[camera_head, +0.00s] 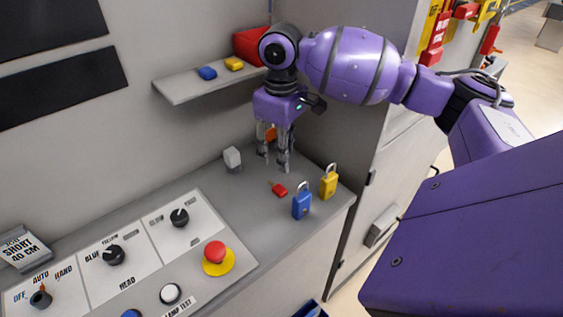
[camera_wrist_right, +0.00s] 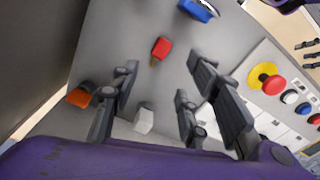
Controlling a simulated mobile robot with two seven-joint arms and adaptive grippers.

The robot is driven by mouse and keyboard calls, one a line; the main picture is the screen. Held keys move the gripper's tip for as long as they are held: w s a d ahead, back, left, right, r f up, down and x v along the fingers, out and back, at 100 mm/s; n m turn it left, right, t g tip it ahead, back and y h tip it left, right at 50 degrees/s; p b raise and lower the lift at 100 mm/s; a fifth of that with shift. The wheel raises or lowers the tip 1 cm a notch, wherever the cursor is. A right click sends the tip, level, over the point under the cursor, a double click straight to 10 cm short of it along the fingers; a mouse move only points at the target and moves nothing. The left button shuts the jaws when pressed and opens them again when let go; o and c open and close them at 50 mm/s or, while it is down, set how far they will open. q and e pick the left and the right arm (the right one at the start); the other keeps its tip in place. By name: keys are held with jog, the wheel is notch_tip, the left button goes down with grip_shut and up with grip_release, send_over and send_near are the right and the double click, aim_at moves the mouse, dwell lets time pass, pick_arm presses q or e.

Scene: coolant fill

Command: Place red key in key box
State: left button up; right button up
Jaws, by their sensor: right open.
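The red key (camera_head: 279,189) lies flat on the grey bench top, left of the padlocks; in the right wrist view the red key (camera_wrist_right: 161,47) shows beyond the fingers. My right gripper (camera_head: 273,164) points down above the bench, just behind the key in the head view. Its fingers (camera_wrist_right: 163,76) are spread with nothing between them. A red box (camera_head: 250,45) on the wall shelf, partly hidden by my right arm, may be the key box; I cannot tell for sure. Dark finger-like parts at the right edge of the wrist view may be my left gripper.
A blue padlock (camera_head: 302,202) and a yellow padlock (camera_head: 329,183) stand near the bench edge. A pale block (camera_head: 232,158) and an orange object (camera_wrist_right: 80,96) are near the gripper. The shelf (camera_head: 190,87) holds small blue and yellow pieces. A control panel (camera_head: 140,250) fills the front left.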

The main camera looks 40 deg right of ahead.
jog(key=a+p, duration=0.2)
jog(key=p, duration=0.2)
send_over(281, 187)
jog(key=shift+n, duration=0.4)
notch_tip(281, 187, down, 6)
jog(key=shift+r, duration=0.1)
notch_tip(281, 187, down, 5)
jog(key=shift+w+f, duration=0.1)
jog(key=shift+f, duration=0.5)
pick_arm(q)
jog(key=shift+t, duration=0.3)
jog(key=r, duration=0.1)
jog(key=w+d+r, duration=0.1)
jog(key=r, duration=0.1)
jog(key=w+d+r, duration=0.1)
jog(key=shift+w+r, duration=0.15)
jog(key=shift+r, duration=0.1)
pick_arm(e)
jog(key=c, duration=1)
